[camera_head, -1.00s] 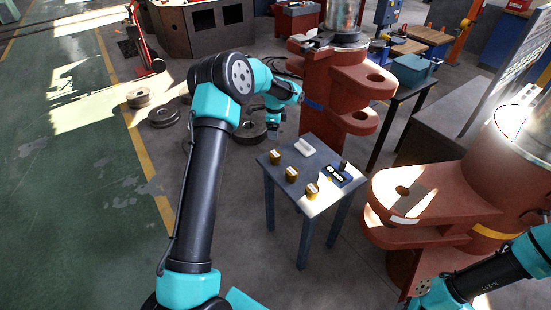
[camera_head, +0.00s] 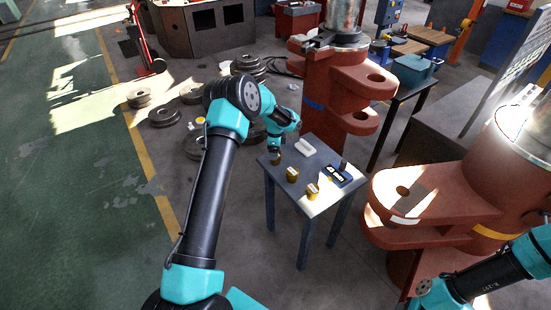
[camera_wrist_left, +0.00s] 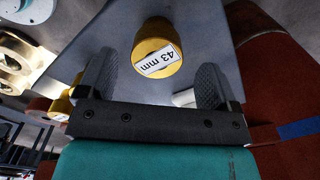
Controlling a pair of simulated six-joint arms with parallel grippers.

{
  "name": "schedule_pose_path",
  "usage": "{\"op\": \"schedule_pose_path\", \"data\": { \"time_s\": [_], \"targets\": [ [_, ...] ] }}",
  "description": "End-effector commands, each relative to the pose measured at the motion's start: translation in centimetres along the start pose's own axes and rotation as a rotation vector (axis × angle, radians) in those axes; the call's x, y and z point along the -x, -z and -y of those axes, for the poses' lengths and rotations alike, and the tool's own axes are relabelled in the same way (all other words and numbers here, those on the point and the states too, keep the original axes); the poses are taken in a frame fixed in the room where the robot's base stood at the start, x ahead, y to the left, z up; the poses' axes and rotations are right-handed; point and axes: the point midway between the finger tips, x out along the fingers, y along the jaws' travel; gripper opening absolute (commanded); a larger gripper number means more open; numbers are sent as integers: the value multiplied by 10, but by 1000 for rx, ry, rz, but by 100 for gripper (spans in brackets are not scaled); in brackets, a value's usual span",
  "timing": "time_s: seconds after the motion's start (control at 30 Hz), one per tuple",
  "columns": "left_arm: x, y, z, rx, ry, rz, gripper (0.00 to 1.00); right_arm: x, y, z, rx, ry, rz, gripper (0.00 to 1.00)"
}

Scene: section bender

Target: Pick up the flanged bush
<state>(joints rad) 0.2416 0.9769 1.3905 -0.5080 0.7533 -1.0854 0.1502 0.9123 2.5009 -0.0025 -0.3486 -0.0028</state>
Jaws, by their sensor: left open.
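Several brass-yellow bushes with white labels stand on a small grey-blue table (camera_head: 322,153): one at the left corner (camera_head: 277,160), one in the middle (camera_head: 292,174) and one at the front (camera_head: 312,190). My left gripper (camera_head: 275,148) is at the left-corner bush and partly covers it. In the left wrist view my left gripper (camera_wrist_left: 157,62) is open. A bush labelled "43 mm" (camera_wrist_left: 152,36) shows between its two fingers, with gaps on both sides. Another yellow bush (camera_wrist_left: 60,107) is partly hidden outside the left finger. My right gripper is out of view.
Metal discs (camera_head: 165,117) lie on the floor at left.

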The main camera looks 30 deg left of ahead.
Motion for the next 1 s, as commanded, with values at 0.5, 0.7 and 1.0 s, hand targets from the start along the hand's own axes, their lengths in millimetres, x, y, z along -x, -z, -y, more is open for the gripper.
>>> {"op": "schedule_pose_path", "data": {
  "time_s": [0.5, 0.7, 1.0],
  "targets": [
    [-42, 1, -4, 1, -3, 1, 85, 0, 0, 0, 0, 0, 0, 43],
    [-52, 1, -3, 1, 0, 0, 85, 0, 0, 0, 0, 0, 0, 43],
    [-52, 1, -3, 0, 0, 0, 85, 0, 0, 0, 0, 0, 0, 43]
  ]
}}
